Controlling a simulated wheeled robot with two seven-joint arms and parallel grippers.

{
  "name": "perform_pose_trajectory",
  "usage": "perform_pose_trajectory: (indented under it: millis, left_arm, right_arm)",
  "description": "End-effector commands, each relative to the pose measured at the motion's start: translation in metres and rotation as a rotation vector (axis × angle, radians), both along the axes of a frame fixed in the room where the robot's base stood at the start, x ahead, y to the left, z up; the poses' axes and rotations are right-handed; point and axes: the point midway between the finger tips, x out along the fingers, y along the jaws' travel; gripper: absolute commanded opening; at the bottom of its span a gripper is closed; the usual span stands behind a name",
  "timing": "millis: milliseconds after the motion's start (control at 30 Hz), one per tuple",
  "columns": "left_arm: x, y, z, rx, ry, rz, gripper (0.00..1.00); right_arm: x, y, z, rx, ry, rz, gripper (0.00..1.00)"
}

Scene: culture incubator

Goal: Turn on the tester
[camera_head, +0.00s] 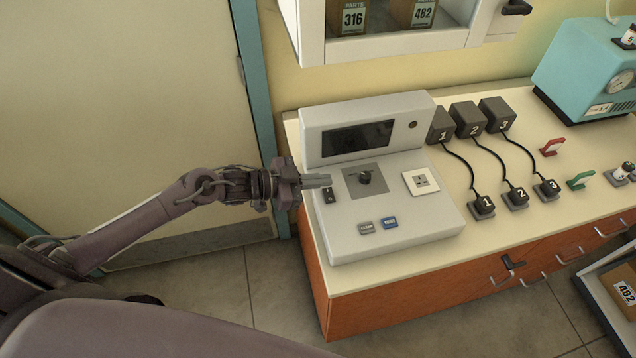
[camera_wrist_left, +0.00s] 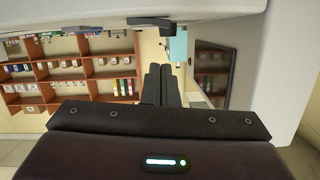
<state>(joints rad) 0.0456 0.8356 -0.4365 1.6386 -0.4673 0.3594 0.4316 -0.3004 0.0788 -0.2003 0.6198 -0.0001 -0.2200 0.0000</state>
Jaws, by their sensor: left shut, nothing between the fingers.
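The tester (camera_head: 400,222) is a light grey box with a dark, blank screen (camera_head: 357,139) on its raised back part. Its top carries a black knob on a grey plate (camera_head: 365,180), a white socket (camera_head: 421,181), and a grey and a blue button (camera_head: 390,223). A small black rocker switch (camera_head: 329,196) sits at its left edge. My left gripper (camera_head: 326,181) is shut and empty, its fingertips just above or beside this switch; I cannot tell if they touch. In the left wrist view the shut fingers (camera_wrist_left: 160,85) point toward the tester. My right gripper is not in view.
Numbered black adapters (camera_head: 470,118) with cables stand right of the tester on the counter (camera_head: 530,160). Red and green handles (camera_head: 551,147) and a teal machine (camera_head: 585,70) are farther right. A wall cabinet (camera_head: 390,45) hangs above the tester.

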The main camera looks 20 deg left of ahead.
Motion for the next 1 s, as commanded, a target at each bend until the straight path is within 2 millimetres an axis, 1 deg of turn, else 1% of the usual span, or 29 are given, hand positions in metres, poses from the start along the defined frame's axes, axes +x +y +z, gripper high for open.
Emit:
perform_pose_trajectory:
  millis: [33, 100, 300, 633, 733, 800, 833, 1000]
  left_arm:
    - [0.0, 0.002, -0.008, 0.0, 0.006, 0.003, 0.0]
    - [0.001, 0.002, -0.016, 0.001, 0.004, 0.002, 0.0]
    - [0.002, 0.003, -0.028, 0.002, 0.002, 0.002, 0.0]
    - [0.001, 0.003, -0.03, 0.001, 0.002, 0.0, 0.0]
    - [0.002, 0.004, -0.036, 0.001, 0.003, 0.001, 0.0]
    - [0.004, 0.005, -0.043, -0.003, 0.008, 0.001, 0.0]
    - [0.003, 0.005, -0.038, -0.002, 0.007, 0.001, 0.0]
    - [0.003, 0.005, -0.038, -0.001, 0.009, 0.0, 0.0]
  right_arm:
    - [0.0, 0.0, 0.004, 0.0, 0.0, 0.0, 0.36]
    - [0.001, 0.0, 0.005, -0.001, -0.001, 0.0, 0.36]
    - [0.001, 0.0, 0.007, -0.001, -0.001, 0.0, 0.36]
    - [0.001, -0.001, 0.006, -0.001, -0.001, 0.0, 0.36]
    - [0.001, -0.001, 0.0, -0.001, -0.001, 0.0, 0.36]
    - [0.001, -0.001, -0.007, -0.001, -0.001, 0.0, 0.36]
    - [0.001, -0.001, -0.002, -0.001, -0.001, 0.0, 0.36]
    - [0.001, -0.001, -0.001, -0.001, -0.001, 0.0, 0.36]
